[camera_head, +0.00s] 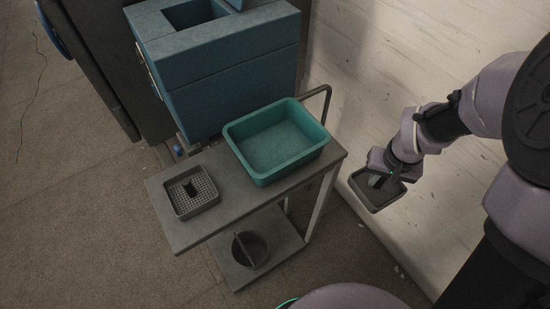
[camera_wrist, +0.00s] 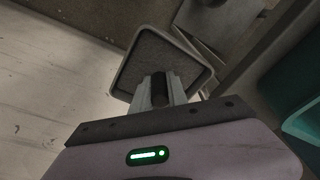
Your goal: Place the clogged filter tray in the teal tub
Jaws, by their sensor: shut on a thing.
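The clogged filter tray (camera_head: 374,202) is a small dark square tray with a grey, matted-looking filling. My gripper (camera_head: 385,181) holds it in the air to the right of the cart, apart from the tub. In the wrist view, my gripper (camera_wrist: 160,92) is shut on a dark upright grip at the tray's middle, and the tray (camera_wrist: 138,62) lies beyond the fingers. The teal tub (camera_head: 280,172) stands on the cart's top at its right end and looks empty. A teal edge (camera_wrist: 305,130) of it shows at the right in the wrist view.
A second tray (camera_head: 205,205) with a clean mesh floor and a dark grip sits on the cart top (camera_head: 222,222), left of the tub. A dark bucket (camera_head: 249,264) stands on the lower shelf. A teal machine (camera_head: 235,90) rises behind, and a bent handle (camera_head: 328,95) beside the tub.

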